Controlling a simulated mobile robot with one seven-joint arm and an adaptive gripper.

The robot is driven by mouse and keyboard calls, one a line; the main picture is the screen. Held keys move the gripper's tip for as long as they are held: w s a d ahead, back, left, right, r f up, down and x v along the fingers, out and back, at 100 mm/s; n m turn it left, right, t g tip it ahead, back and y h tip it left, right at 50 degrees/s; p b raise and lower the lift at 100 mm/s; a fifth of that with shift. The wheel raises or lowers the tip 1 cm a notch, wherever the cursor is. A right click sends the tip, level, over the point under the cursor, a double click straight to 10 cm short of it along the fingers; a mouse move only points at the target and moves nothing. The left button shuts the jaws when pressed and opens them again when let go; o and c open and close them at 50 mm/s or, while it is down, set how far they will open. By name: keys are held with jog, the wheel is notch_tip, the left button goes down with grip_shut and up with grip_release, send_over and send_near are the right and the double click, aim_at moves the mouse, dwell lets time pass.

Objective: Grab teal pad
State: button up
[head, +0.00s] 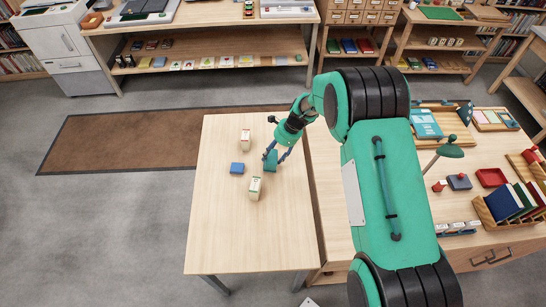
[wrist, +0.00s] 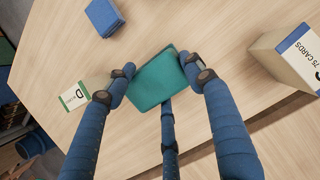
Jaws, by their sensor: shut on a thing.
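The teal pad (head: 270,161) is between the fingers of my gripper (head: 277,155) over the light wooden table (head: 230,240). In the wrist view the teal pad (wrist: 160,85) is clamped with a blue finger on each side, and a third finger reaches it from below. I cannot tell whether it touches the table. A blue pad (head: 237,168) lies flat to its left, and it also shows at the top of the wrist view (wrist: 104,16).
Two card boxes stand close by, one (head: 245,141) behind the blue pad and one (head: 254,189) in front of the teal pad. A desk at the right holds a green lamp (head: 449,149), a red tray (head: 491,178) and books. The table's front half is clear.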

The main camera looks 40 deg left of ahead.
jog(key=shift+r, duration=0.8)
jog(key=s+d+r, duration=0.1)
jog(key=s+d, duration=0.8)
jog(key=d, duration=0.4)
jog(key=shift+s+r, duration=0.2)
jog(key=shift+s, duration=0.05)
